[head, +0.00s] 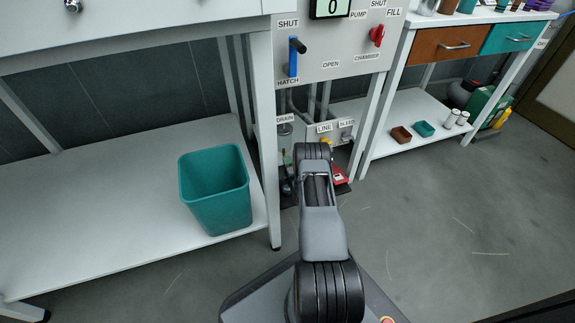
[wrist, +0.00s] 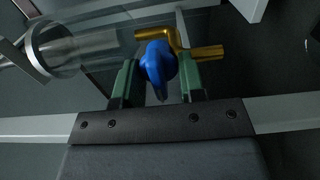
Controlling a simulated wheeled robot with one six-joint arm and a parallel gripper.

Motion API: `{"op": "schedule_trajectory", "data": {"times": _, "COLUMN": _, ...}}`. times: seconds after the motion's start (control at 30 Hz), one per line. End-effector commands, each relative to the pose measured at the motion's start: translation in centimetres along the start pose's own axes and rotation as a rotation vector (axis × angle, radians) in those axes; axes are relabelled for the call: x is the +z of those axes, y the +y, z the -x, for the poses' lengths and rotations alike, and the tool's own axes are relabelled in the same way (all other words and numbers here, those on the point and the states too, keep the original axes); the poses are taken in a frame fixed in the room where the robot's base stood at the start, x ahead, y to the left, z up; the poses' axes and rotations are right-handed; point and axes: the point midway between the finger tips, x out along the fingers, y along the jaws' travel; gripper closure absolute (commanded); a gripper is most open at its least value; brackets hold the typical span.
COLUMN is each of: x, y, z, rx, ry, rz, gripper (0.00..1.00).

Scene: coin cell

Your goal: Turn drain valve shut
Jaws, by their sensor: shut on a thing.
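The drain valve has a blue handle (wrist: 158,64) on a brass pipe (wrist: 208,52), seen in the wrist view. My gripper (wrist: 160,76) has its green fingers on either side of the blue handle and is shut on it. In the head view my arm reaches down to the low area under the panel, by the DRAIN label (head: 285,119). My arm hides the valve handle there. I cannot tell from these views how far the handle is turned.
A teal bin (head: 216,190) stands on the white shelf (head: 110,185) to the left. The panel (head: 330,45) above has a blue hatch lever (head: 293,60) and a red knob (head: 377,35). A clear cylinder (wrist: 75,47) lies left of the valve. Floor to the right is open.

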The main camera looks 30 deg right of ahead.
Motion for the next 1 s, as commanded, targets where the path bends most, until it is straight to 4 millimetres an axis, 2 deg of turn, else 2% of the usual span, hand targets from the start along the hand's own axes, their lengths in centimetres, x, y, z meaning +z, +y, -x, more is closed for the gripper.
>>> {"op": "schedule_trajectory", "data": {"times": 0.33, "x": 0.03, "y": -0.21, "z": 0.17, "rx": -0.005, "ry": -0.002, "rz": 0.001, "gripper": 0.87}}
{"op": "schedule_trajectory", "data": {"times": 0.37, "x": 0.03, "y": -0.21, "z": 0.17, "rx": -0.005, "ry": -0.002, "rz": 0.001, "gripper": 0.62}}
{"op": "schedule_trajectory", "data": {"times": 0.57, "x": -0.01, "y": -0.13, "z": 0.1, "rx": -0.003, "ry": 0.0, "rz": 0.001, "gripper": 0.43}}
{"op": "schedule_trajectory", "data": {"times": 0.83, "x": -0.04, "y": -0.04, "z": 0.09, "rx": -0.001, "ry": 0.0, "rz": 0.001, "gripper": 0.42}}
{"op": "schedule_trajectory", "data": {"times": 1.0, "x": -0.57, "y": 0.05, "z": 0.75, "rx": -0.003, "ry": 0.005, "rz": 0.001, "gripper": 0.42}}
